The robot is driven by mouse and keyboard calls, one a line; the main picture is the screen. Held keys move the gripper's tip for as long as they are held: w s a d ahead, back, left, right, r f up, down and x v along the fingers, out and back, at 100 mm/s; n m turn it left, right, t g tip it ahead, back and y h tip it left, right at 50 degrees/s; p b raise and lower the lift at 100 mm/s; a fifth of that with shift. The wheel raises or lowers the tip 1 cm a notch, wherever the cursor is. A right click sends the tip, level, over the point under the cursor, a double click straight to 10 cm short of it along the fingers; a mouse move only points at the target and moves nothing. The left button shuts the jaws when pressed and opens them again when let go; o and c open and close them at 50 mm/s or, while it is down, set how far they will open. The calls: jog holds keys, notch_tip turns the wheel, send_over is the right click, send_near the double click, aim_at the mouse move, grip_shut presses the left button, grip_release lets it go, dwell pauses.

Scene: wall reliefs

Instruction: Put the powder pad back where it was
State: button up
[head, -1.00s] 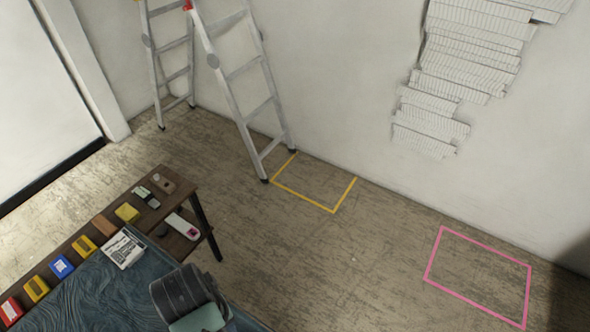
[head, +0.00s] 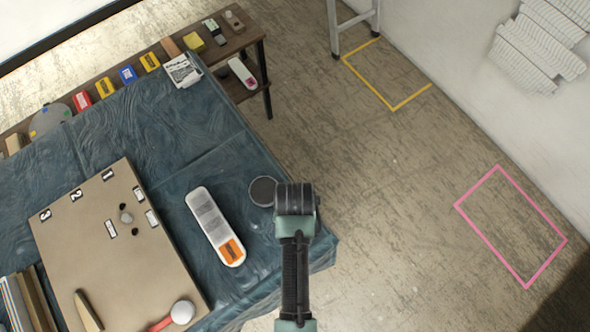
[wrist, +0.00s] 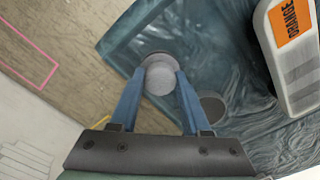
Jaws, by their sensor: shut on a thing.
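My gripper (wrist: 152,76) points down and is shut on a round pale grey thing (wrist: 160,80), seemingly the powder pad. It hangs over the blue-green covered table near its right edge; its height above the cover is hard to tell. In the head view my gripper (head: 295,205) hides the held pad. A dark grey round disc (head: 262,191) lies on the cover just left of the gripper; it also shows in the wrist view (wrist: 212,108).
A white box with an orange label (head: 215,227) lies left of the disc. A tan numbered board (head: 112,235) with small items lies farther left. A wooden bench (head: 150,50) with coloured boxes runs behind. Yellow and pink outlines (head: 497,169) mark the floor.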

jog(key=shift+f, duration=1.3)
jog(key=shift+f, duration=0.2)
jog(key=o, duration=1.2)
jog(key=shift+r, duration=0.2)
